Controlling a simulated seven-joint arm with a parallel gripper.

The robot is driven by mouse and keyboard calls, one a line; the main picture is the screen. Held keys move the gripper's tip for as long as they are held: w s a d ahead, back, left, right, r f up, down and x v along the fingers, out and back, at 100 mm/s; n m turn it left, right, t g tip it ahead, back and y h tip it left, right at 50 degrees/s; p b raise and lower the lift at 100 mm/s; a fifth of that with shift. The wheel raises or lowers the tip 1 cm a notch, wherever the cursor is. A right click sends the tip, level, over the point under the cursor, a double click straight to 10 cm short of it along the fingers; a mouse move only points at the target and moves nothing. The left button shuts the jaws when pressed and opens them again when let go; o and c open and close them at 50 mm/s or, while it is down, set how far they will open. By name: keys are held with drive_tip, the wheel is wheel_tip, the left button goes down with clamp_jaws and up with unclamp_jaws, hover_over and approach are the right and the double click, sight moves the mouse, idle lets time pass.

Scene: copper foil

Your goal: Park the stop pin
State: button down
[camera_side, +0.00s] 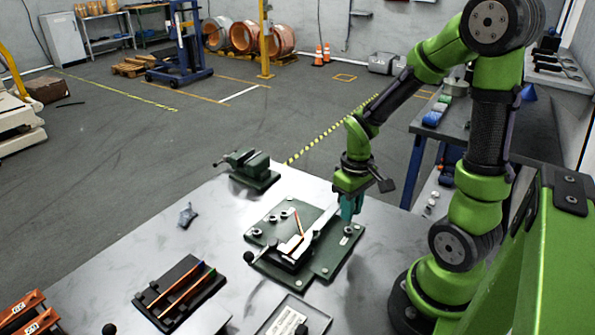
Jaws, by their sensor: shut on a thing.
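My gripper (348,207) has teal fingers that point down at the right back part of the dark green fixture plate (327,268). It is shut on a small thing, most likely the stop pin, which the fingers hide. I cannot tell whether this thing touches the plate. A pale metal bar (324,221) runs from beside the fingers down to the left across the fixture. A thin orange stick (299,222) stands tilted near the middle of the fixture. A lever with a black knob (248,257) sticks out at its left.
A green vise (250,168) stands at the table's back edge. A dark rack (180,293) with coloured rods lies front left. A small grey crumpled piece (186,214) lies on the left. A clear tray (290,318) is at the front. Bare table (222,235) lies between.

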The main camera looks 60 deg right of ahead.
sight(350, 224)
drive_tip(key=shift+f, duration=2)
idle(1.5)
drive_tip(key=c, duration=1.3)
unclamp_jaws()
drive_tip(key=shift+r, duration=0.1)
drive_tip(key=shift+r, duration=1.4)
drive_tip(key=o, duration=0.5)
